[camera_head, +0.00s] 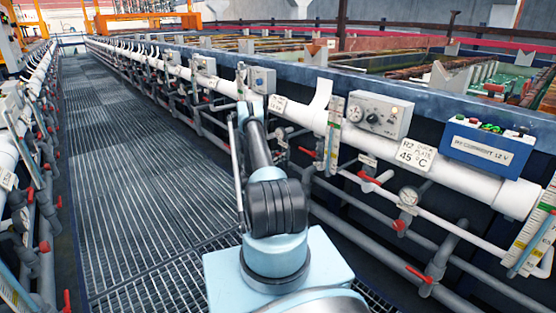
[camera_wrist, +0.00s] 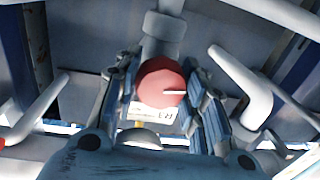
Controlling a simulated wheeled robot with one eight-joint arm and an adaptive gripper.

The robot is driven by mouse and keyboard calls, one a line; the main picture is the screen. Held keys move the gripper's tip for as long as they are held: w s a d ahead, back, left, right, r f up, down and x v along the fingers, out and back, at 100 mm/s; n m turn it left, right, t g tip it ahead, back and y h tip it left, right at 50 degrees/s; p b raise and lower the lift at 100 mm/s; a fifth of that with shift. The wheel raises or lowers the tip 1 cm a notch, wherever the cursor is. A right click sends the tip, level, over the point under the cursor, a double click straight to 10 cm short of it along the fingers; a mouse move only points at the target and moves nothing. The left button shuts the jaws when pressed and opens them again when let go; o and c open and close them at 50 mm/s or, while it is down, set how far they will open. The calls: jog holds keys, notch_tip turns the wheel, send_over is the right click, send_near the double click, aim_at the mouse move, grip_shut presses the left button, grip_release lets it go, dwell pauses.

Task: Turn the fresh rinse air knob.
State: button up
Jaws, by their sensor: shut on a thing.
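A round red knob (camera_wrist: 160,82) with a white pointer line fills the middle of the wrist view. It sits below a grey pipe fitting (camera_wrist: 160,35). The pointer line runs from the knob's middle to the right. My gripper (camera_wrist: 158,88) has one ribbed finger on each side of the knob and is shut on it. In the head view my arm reaches forward to the pipe rack, and the knob cannot be made out there.
White curved pipes (camera_wrist: 240,85) flank the gripper closely in the wrist view. In the head view, a grey control box (camera_head: 379,115), a blue power box (camera_head: 490,147) and several red valve handles line the right rack. The grated walkway (camera_head: 125,150) is clear on the left.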

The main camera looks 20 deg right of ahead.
jog(key=n, duration=0.4)
jog(key=shift+w+a+r, duration=0.1)
jog(key=shift+w, duration=0.05)
jog(key=shift+n, duration=1.4)
jog(key=shift+w+a, duration=0.1)
jog(key=o, duration=1)
jog(key=shift+c, duration=0.2)
jog(key=shift+o, duration=0.6)
jog(key=shift+s, duration=0.2)
jog(key=v, duration=1.1)
jog(key=shift+a+r, duration=0.2)
jog(key=shift+a, duration=0.25)
